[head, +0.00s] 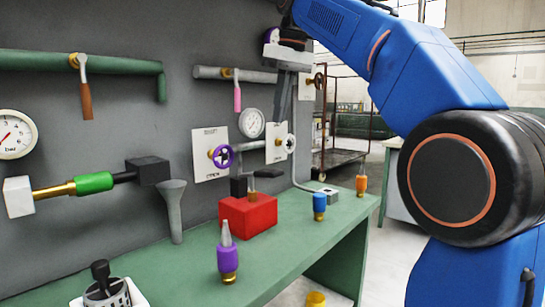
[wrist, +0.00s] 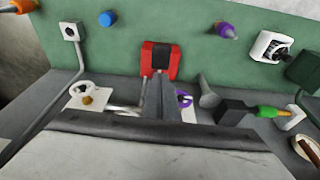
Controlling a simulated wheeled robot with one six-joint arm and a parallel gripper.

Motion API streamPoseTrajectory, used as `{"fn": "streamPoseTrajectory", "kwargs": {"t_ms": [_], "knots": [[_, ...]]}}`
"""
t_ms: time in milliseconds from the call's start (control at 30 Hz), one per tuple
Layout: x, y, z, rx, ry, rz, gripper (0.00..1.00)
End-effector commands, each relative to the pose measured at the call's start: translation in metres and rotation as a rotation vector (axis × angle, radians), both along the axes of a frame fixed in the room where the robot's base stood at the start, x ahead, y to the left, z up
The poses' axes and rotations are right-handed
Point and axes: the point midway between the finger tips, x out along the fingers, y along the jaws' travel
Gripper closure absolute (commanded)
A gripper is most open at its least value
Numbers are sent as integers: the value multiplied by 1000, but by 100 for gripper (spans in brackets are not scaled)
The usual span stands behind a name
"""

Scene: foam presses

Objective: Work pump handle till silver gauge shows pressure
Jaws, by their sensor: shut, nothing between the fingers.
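The silver-rimmed gauge (head: 251,123) is on the grey wall panel in the head view; its needle is too small to read. A red block (head: 248,216) with dark upright parts and a flat dark lever (head: 268,172) on top stands on the green bench; it looks like the pump with its handle. The red block also shows in the wrist view (wrist: 174,67). My gripper (head: 279,118) is shut and empty, pointing down, above and behind the block and apart from it in the head view. In the wrist view its fingers (wrist: 161,78) cover part of the block's near side.
A purple valve wheel (head: 221,156) and a white wheel (head: 290,143) are on the panel. A second gauge (head: 15,134) is at far left. A grey funnel (head: 174,210), purple bottle (head: 227,258) and blue piece (head: 319,206) stand on the bench (head: 190,265).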

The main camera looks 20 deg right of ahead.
Motion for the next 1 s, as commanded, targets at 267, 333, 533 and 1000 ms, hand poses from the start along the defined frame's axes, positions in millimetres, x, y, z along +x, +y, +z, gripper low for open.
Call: {"fn": "streamPoseTrajectory", "kwargs": {"t_ms": [267,333,533,1000], "knots": [[11,3,16,-4,9,37,100],[11,3,16,-4,11,40,100],[11,3,16,-4,11,40,100],[17,7,-19,-4,12,39,100]]}}
